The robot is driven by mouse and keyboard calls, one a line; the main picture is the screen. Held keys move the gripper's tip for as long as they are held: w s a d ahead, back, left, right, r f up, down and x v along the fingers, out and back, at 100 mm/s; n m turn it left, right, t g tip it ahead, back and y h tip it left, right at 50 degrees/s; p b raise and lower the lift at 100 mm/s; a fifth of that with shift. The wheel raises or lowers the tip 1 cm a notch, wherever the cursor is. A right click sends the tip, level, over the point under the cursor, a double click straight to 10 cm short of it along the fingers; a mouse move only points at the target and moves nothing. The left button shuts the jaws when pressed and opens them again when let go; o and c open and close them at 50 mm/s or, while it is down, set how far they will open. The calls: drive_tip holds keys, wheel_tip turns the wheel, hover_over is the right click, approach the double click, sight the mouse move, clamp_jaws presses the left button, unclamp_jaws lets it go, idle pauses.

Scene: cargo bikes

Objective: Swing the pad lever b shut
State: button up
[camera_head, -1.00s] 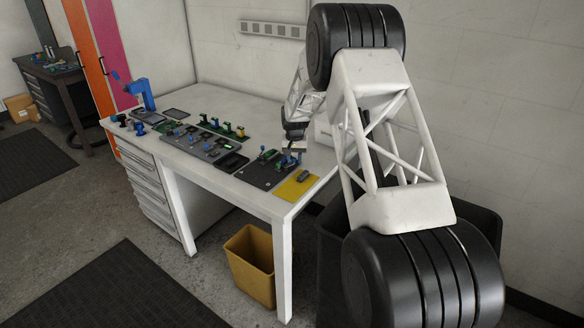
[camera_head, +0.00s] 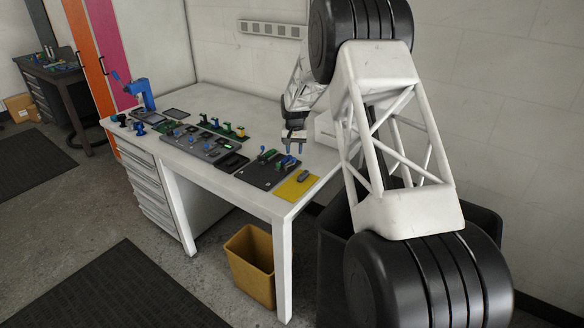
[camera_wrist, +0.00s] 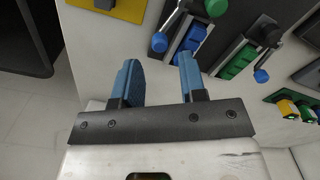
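Two lever fixtures stand on a dark board (camera_head: 257,174) near the front right of the table. The other fixture has a green block (camera_wrist: 236,62) and a lever with a blue tip (camera_wrist: 261,75). I cannot tell which one is pad lever b. My gripper (camera_head: 294,149) is open and empty, beside the nearer fixture; its blue fingers (camera_wrist: 160,80) are apart with bare table between them.
A yellow mat (camera_head: 291,191) with a small dark item lies at the table's front right corner. A grey tray (camera_head: 200,146) with several parts lies to the left. A white box (camera_head: 325,132) stands behind my gripper. The back of the white table (camera_head: 235,105) is clear.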

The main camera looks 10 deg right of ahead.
sight(294, 158)
drive_tip(key=shift+r, duration=0.1)
idle(0.3)
drive_tip(key=shift+r, duration=1.45)
drive_tip(key=shift+s+r, duration=0.3)
drive_tip(key=shift+r, duration=0.1)
drive_tip(key=s+r+n+t, duration=0.1)
drive_tip(key=s+r, duration=0.9)
drive_tip(key=s, duration=0.5)
drive_tip(key=s+r, duration=1)
drive_tip(key=s, duration=0.5)
drive_tip(key=s+a+f+n+t, duration=0.1)
drive_tip(key=s+f, duration=0.1)
drive_tip(key=s, duration=3.4)
drive_tip(key=shift+n+t, duration=0.3)
drive_tip(key=shift+n, duration=0.1)
